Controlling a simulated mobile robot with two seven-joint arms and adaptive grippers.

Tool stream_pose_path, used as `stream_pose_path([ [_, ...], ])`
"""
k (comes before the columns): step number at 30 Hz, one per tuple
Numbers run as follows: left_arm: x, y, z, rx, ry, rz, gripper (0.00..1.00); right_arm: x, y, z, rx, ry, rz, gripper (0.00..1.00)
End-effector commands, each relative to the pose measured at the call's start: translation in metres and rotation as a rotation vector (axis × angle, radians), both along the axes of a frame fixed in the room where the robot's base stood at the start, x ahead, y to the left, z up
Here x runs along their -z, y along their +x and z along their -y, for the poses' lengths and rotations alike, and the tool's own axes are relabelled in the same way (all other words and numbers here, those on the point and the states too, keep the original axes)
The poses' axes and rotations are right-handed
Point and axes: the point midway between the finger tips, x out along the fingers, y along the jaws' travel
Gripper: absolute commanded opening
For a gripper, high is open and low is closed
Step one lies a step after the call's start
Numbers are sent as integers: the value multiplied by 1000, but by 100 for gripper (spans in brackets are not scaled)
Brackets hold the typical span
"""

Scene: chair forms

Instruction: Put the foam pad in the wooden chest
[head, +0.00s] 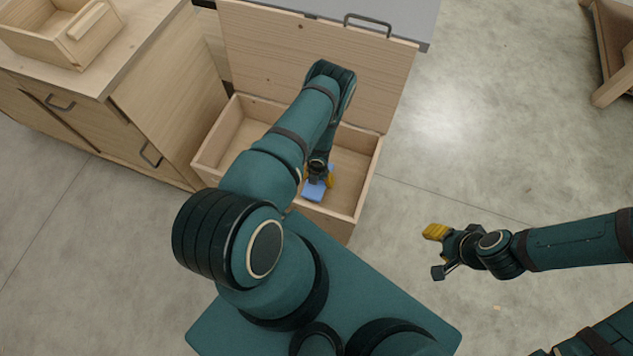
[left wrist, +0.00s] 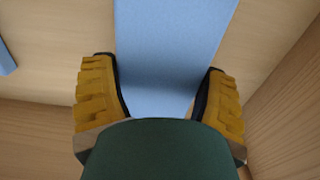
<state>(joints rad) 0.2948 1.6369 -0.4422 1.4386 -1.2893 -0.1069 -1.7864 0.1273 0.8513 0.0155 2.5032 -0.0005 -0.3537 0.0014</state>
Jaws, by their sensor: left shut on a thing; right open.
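The wooden chest (head: 366,185) stands open on the floor, its lid (head: 270,50) raised at the back. A blue foam pad (head: 314,191) shows inside the chest opening, partly hidden by my left arm. My left gripper (head: 318,176) reaches down into the chest and is shut on the pad. In the left wrist view the blue pad (left wrist: 170,50) lies between the two yellow fingers of the left gripper (left wrist: 160,95). I cannot tell whether the pad touches the chest floor. My right gripper (head: 436,252) is open and empty, right of the chest above the floor.
A wooden cabinet (head: 100,115) with dark handles stands left of the chest, with a wooden box (head: 65,30) on top. A second blue piece (left wrist: 5,58) shows at the left wrist view's left edge. Wooden furniture (head: 612,50) is at upper right. The floor right of the chest is clear.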

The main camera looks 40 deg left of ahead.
Motion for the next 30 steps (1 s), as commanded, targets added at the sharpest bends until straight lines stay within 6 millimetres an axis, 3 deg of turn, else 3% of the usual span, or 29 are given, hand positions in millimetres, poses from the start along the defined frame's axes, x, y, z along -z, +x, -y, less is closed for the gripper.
stream_pose_path([
  [9, 37, 0, 0, -3, 0, 1, 53, 22, 4, 1, 3, -2, 9, 47],
  [19, 38, 1, 0, -1, 0, 1, 53, 22, 4, 1, 2, -2, 11, 47],
  [20, 38, 1, 0, -1, 0, 1, 85, 22, 5, 1, 2, -2, 11, 47],
  [21, 37, 1, 0, -1, 0, 1, 99, 21, 5, 1, 2, -2, 11, 47],
  [30, 35, 1, 0, -1, 0, 1, 100, 19, 4, 1, 3, -2, 10, 47],
])
